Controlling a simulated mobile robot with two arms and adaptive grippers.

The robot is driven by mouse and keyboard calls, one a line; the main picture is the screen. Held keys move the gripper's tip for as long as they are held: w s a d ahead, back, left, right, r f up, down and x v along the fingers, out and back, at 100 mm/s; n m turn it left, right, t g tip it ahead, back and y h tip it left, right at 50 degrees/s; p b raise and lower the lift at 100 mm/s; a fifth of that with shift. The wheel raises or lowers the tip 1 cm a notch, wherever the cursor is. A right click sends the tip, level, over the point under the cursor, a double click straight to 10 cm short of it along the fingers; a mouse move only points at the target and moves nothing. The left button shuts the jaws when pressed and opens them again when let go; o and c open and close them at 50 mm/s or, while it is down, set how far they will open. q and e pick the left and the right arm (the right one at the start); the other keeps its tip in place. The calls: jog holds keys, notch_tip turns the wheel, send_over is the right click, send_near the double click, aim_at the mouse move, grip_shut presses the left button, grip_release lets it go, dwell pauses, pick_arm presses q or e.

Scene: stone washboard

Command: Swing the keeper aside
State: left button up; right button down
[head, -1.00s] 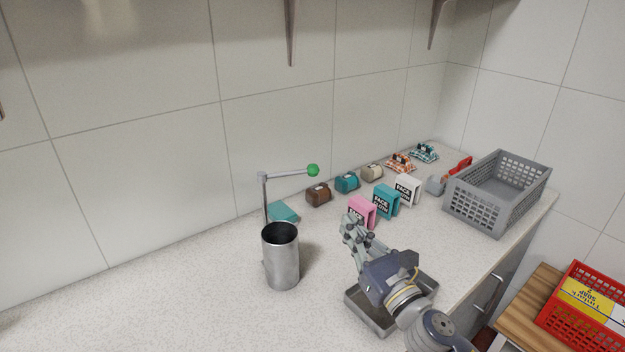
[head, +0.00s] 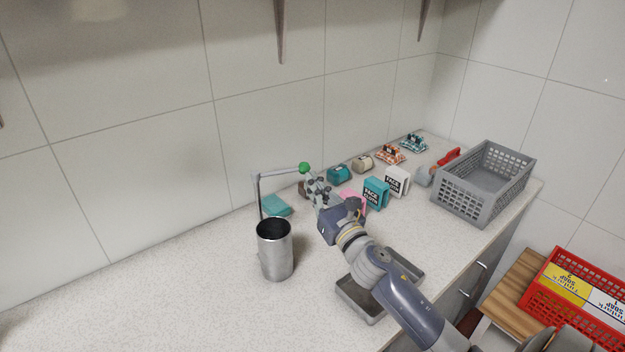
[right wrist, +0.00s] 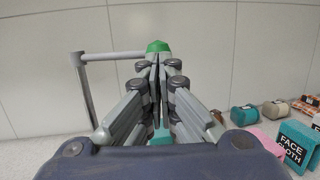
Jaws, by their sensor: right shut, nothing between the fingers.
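The keeper (head: 280,172) is a thin grey arm with a green ball (head: 304,168) at its free end. It reaches to the right from the top of a thin post (head: 259,198) beside a metal canister (head: 275,250). My right gripper (head: 309,180) is shut and empty, with its tips just by the green ball. In the right wrist view the green ball (right wrist: 158,46) shows just beyond the shut fingertips (right wrist: 157,58); I cannot tell whether they touch. My left gripper is not in view.
A teal folded cloth (head: 277,205) lies behind the canister. Face cloth packs (head: 376,193) and rolled cloths stand to the right. A metal tray (head: 372,310) lies under my right arm. A grey crate (head: 450,205) stands at the right. The counter's left is clear.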

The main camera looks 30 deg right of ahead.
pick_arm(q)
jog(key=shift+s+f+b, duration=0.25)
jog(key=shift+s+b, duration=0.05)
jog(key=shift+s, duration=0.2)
pick_arm(e)
jog(key=w, duration=0.1)
jog(key=w+d, duration=0.1)
jog(key=w, duration=0.1)
jog(key=shift+d+r, duration=0.2)
